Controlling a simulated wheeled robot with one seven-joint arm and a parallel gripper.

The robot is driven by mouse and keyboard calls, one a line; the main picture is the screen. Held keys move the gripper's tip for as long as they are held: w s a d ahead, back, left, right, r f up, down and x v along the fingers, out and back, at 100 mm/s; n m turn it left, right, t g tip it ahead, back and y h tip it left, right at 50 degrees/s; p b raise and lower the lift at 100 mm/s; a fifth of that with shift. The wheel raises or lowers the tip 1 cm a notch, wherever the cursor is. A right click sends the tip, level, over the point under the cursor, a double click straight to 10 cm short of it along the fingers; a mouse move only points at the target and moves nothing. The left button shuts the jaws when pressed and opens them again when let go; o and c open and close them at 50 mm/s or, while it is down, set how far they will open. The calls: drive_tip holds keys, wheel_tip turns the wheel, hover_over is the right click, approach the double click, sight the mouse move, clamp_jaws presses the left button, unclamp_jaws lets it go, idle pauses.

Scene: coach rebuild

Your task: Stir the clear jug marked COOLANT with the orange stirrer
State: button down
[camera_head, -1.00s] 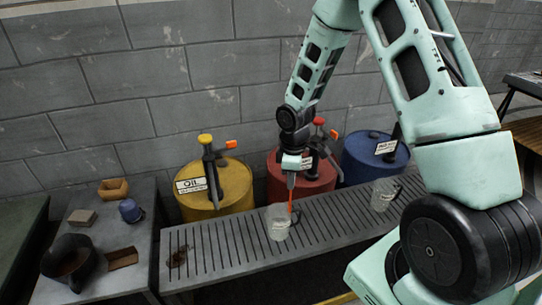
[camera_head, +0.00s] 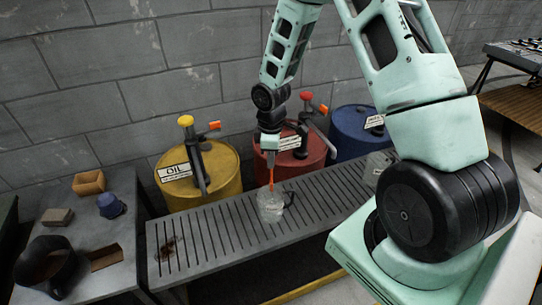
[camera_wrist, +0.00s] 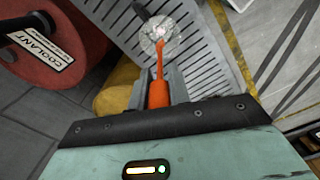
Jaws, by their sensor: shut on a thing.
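A clear jug (camera_head: 270,210) with a dark handle stands upright on the slatted metal bench. I cannot read its mark in the head view. It shows from above at the top of the wrist view (camera_wrist: 152,42). My gripper (camera_head: 270,152) is above the jug, pointing down, shut on the orange stirrer (camera_head: 271,178). In the wrist view the stirrer's thick orange handle (camera_wrist: 158,94) sits between the fingers and its thin shaft reaches into the jug's mouth. The stirrer's lower end is inside the jug and hard to make out.
A second clear jug (camera_head: 378,165) stands to the right, partly behind my arm. Behind the bench (camera_head: 215,238) are a yellow OIL drum (camera_head: 228,172), a red drum (camera_wrist: 60,40) labelled COOLANT and a blue drum (camera_head: 350,128). A side table with a dark pot (camera_head: 42,262) is at left.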

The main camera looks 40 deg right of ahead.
sight(271, 183)
drive_tip(key=shift+f+b, duration=4.5)
drive_tip(key=shift+f, duration=2.2)
drive_tip(key=shift+s, duration=0.15)
